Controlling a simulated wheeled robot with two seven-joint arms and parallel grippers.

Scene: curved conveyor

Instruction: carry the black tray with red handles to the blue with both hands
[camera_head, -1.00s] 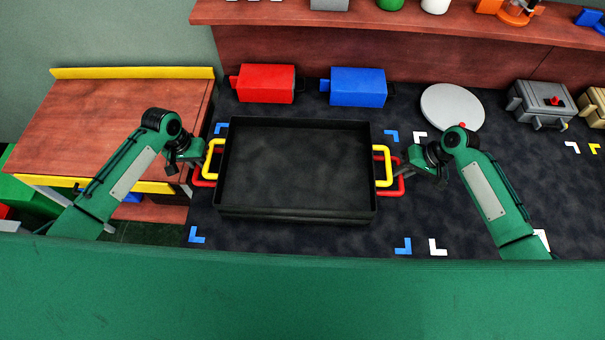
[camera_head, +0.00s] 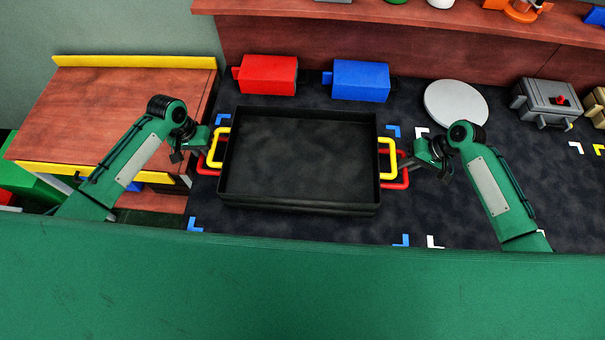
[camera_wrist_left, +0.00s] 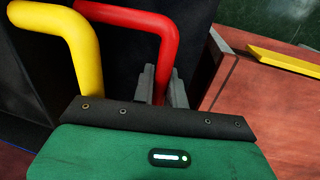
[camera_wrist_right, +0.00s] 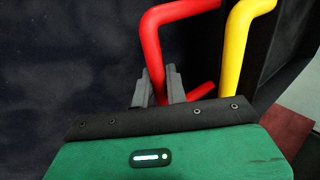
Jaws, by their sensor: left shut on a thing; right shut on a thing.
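A black tray with yellow handles (camera_head: 388,158) fills the middle of the head view. Red handles (camera_head: 396,185) stick out beneath them at both sides; they look like a second black tray's, whose body is mostly hidden under the upper one. My left gripper (camera_wrist_left: 163,88) is shut on the left red handle (camera_wrist_left: 165,45), beside the yellow one (camera_wrist_left: 80,45). My right gripper (camera_wrist_right: 159,88) is shut on the right red handle (camera_wrist_right: 150,45). Blue corner marks (camera_head: 393,131) lie on the dark surface around the trays, another (camera_head: 401,240) at the lower right.
A red box (camera_head: 268,75) and a blue box (camera_head: 361,80) stand behind the trays. A round white plate (camera_head: 456,103), a grey case (camera_head: 547,100) and white corner marks (camera_head: 434,242) are to the right. A wooden table (camera_head: 110,105) with yellow edges is at left.

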